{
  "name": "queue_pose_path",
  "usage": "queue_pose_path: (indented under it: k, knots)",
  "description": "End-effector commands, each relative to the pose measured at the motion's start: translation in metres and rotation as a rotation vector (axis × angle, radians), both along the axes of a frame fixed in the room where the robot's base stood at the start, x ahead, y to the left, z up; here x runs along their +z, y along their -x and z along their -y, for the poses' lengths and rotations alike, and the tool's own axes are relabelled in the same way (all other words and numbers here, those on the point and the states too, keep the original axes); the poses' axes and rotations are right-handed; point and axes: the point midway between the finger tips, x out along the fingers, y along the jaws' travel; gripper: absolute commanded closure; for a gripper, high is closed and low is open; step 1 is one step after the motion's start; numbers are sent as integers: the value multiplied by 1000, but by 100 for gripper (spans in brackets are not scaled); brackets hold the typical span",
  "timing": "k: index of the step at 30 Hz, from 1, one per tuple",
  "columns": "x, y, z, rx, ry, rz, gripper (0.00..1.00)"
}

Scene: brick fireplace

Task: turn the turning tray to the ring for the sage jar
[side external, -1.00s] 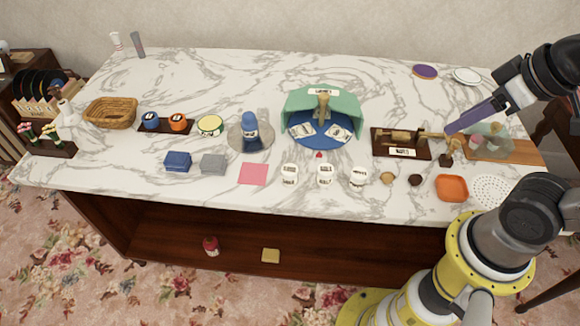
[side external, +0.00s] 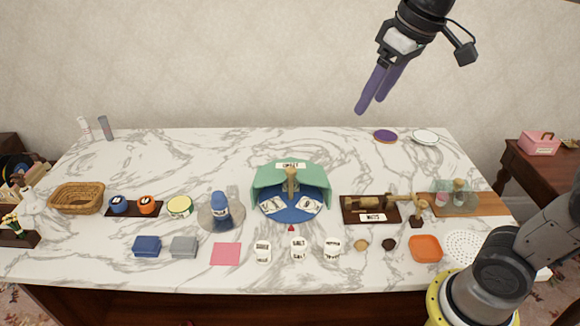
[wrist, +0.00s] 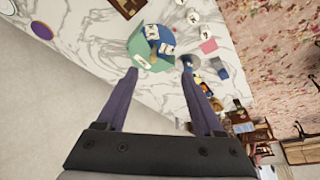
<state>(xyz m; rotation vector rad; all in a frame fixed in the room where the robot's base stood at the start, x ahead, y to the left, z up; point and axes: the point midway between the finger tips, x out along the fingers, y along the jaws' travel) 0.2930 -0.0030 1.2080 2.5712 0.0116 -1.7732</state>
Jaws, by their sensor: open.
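The turning tray is a blue disc (side external: 291,214) under a green partial cover (side external: 290,172) with a label on top. A wooden post (side external: 292,183) stands at its middle, and white label cards lie on the blue part. A small red marker (side external: 291,228) sits at its front edge. In the wrist view the blue disc (wrist: 167,47) and green cover lie beyond my fingertips. White labelled jars (side external: 298,248) stand in front; their words are too small to tell which is sage. My gripper (side external: 370,108) is open and empty, high above the counter's back, clear of the tray.
A blue bottle (side external: 220,206) on a grey round plate stands left of the tray. A wooden mechanism (side external: 378,205) on a dark base stands right of it. A basket (side external: 77,198) is at the far left. The counter's back middle is clear.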

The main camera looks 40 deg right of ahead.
Motion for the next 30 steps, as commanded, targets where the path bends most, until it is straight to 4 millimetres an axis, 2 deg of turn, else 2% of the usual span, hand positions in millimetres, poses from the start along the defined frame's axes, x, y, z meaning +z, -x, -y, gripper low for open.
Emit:
queue_pose_path:
  k: [1,5,8,12,15,18,22,30]
  knots:
    - [1,-23,1,0,0,-28,31]
    - [-1,-73,4,-1,1,-87,31]
    - [-13,-110,6,-3,1,-136,31]
    - [-41,-160,10,-7,-2,-205,31]
    - [-68,-188,13,-11,-3,-250,31]
    - [-95,-208,15,-13,-5,-289,31]
    - [-125,-216,17,-16,-7,-342,31]
    - [-152,-216,18,-18,-8,-368,31]
